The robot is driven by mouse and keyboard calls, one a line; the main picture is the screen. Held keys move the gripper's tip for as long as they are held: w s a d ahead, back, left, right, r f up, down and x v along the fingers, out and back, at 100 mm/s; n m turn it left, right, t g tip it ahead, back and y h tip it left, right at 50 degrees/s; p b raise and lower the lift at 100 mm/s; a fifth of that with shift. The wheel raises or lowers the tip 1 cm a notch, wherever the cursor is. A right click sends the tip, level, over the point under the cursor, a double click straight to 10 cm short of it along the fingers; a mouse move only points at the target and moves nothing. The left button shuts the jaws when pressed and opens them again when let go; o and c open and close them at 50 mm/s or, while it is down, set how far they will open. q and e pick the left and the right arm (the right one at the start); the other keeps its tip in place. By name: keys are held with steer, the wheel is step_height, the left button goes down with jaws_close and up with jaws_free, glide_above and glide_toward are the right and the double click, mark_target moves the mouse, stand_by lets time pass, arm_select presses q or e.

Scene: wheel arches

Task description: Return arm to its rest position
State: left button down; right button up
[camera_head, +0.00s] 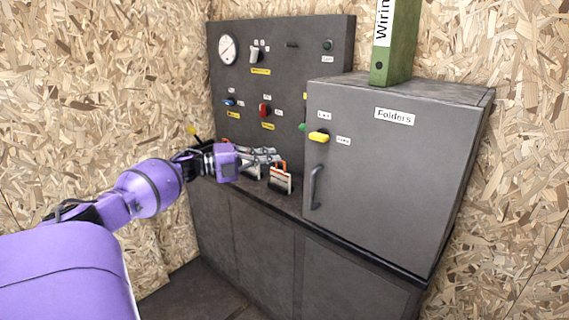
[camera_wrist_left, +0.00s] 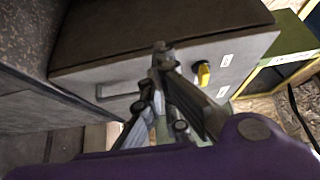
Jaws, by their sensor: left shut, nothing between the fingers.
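My left arm is purple and reaches in from the left in the head view. Its left gripper (camera_head: 275,155) is shut and empty, in front of the dark control panel and above the counter. It also shows in the left wrist view (camera_wrist_left: 163,55), with its fingers together and the grey cabinet behind them. My right gripper is in neither view.
A grey cabinet (camera_head: 390,180) labelled "Folders" stands on the dark counter, its door closed, with a yellow knob (camera_head: 319,136) and a handle (camera_head: 316,187). A green "Wiring" binder (camera_head: 396,45) stands on top. A small orange-handled object (camera_head: 280,180) sits near the gripper. The control panel (camera_head: 290,60) carries a gauge and switches.

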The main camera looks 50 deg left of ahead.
arm_select(q)
steer(key=a, duration=0.1)
steer(key=s+a, duration=0.1)
steer(key=a, duration=0.1)
steer(key=shift+a+r+b, duration=0.15)
steer(key=shift+a+b, duration=0.05)
steer(key=shift+b, duration=0.2)
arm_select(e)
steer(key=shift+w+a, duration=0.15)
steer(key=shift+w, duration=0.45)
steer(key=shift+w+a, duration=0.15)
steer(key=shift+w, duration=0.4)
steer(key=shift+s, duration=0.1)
